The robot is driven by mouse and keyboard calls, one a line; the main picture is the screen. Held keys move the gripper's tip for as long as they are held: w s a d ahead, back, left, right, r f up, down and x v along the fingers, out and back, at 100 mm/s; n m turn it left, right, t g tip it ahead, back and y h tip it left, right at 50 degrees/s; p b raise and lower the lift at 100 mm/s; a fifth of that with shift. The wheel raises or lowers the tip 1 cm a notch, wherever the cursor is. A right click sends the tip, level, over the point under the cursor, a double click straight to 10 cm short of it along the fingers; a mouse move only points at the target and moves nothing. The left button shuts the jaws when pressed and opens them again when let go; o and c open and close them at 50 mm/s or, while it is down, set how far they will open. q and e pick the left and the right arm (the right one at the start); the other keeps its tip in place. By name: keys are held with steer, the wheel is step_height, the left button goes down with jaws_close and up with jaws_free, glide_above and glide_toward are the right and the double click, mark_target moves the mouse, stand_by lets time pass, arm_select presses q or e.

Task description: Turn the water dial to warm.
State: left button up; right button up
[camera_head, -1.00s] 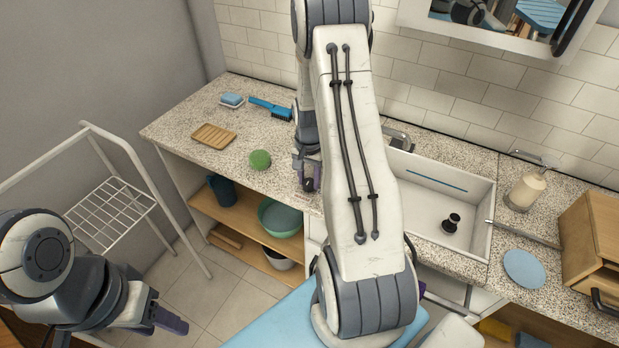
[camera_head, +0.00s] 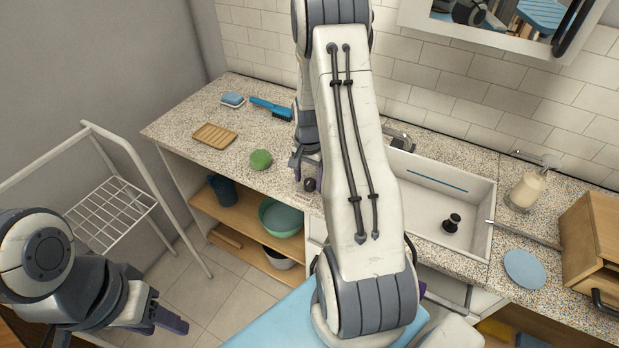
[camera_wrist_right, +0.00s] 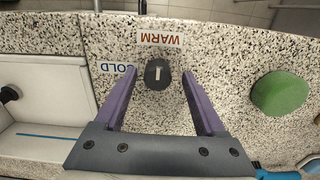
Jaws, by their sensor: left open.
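The water dial (camera_wrist_right: 158,73) is a dark round knob with a pale mark. In the right wrist view the mark runs roughly toward the WARM label (camera_wrist_right: 160,38). A COLD label (camera_wrist_right: 118,68) lies to the left of the dial, partly covered by a finger. My right gripper (camera_wrist_right: 158,80) is open, with one purple finger on each side of the dial and visible gaps between. In the head view the dial (camera_head: 310,185) shows just by the right fingers, beside my arm. My left gripper (camera_head: 170,318) is open and empty over the floor at lower left.
The sink (camera_head: 455,190) lies to the right. A wooden soap dish (camera_head: 214,136), blue brush (camera_head: 270,108) and sponge (camera_head: 232,99) lie farther left. A white rack (camera_head: 110,205) stands near my left arm.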

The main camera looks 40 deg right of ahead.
mark_target(309, 181)
steer(key=shift+s, duration=0.1)
step_height(309, 181, up, 10)
steer(key=b, duration=0.1)
steer(key=shift+r, duration=0.2)
stand_by(0.3)
stand_by(0.3)
